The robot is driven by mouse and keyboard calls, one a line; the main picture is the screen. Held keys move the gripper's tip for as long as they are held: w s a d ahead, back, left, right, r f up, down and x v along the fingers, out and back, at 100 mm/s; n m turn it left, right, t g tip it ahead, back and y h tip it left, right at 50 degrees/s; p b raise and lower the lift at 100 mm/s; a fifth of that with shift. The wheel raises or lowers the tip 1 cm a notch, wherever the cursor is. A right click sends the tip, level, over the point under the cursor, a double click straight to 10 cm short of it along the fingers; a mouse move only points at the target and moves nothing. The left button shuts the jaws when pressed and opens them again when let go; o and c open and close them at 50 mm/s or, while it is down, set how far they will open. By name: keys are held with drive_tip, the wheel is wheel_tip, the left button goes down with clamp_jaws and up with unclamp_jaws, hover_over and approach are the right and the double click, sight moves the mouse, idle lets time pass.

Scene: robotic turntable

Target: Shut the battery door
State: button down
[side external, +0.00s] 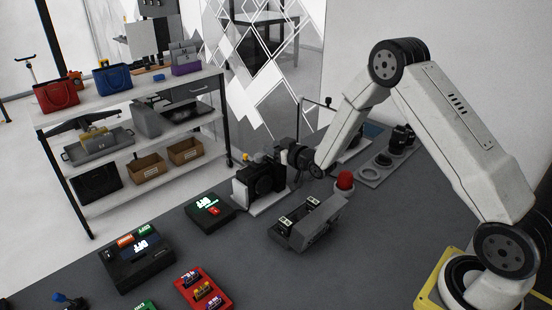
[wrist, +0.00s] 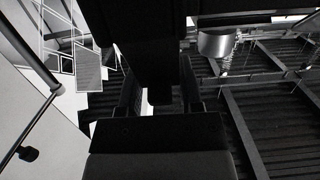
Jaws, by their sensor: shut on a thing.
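A black camera (side external: 262,180) stands on a white stand, right of the shelf in the side view. My gripper (side external: 284,160) is at the camera's right side, close against it. In the wrist view my gripper (wrist: 158,97) has its fingers on both sides of a dark part and is shut on it. The view is too dark to tell which part this is. The battery door is not clearly distinguishable, and my gripper hides part of the camera's right side. A grey holder (side external: 309,221) with batteries sits on the table in front of the camera.
A red dome (side external: 345,180) and a grey tray with several dark round parts (side external: 396,148) stand to the right. Lit black boxes (side external: 137,254) and (side external: 210,209) and a red block (side external: 204,291) lie at left.

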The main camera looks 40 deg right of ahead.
drive_tip(key=shift+w+a+f+g, duration=0.15)
drive_tip(key=shift+w+g, duration=0.35)
drive_tip(key=shift+g, duration=0.7)
drive_tip(key=shift+w+f+g, duration=0.35)
drive_tip(key=shift+f+g, duration=0.1)
drive_tip(key=shift+g, duration=0.65)
drive_tip(key=shift+f, duration=0.1)
drive_tip(key=c, duration=0.5)
unclamp_jaws()
drive_tip(key=shift+s+r, duration=0.2)
drive_tip(key=shift+r, duration=0.05)
drive_tip(key=shift+v, duration=3.6)
